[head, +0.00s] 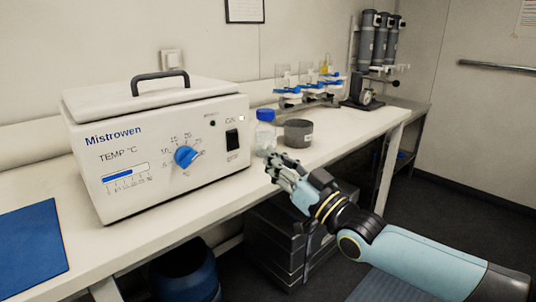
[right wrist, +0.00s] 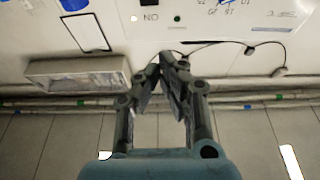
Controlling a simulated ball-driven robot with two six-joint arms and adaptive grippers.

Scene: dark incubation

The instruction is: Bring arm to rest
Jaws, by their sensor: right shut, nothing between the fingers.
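My right gripper (head: 278,171) is in front of the bench edge in the head view, right of the white incubator (head: 158,148) with its blue dial and black switch. Its arm comes in from the lower right. The right wrist view shows the right gripper (right wrist: 168,58) with its fingertips together and nothing between them. Part of the incubator's front panel (right wrist: 190,16) shows at the top of that view. My left gripper is not in the head view.
A blue-capped bottle (head: 265,134) and a grey round container (head: 298,133) stand on the bench (head: 190,211) just behind the right gripper. A blue mat (head: 30,250) lies at the left. Dark drawers (head: 285,240) and a blue bin (head: 188,275) are below the bench.

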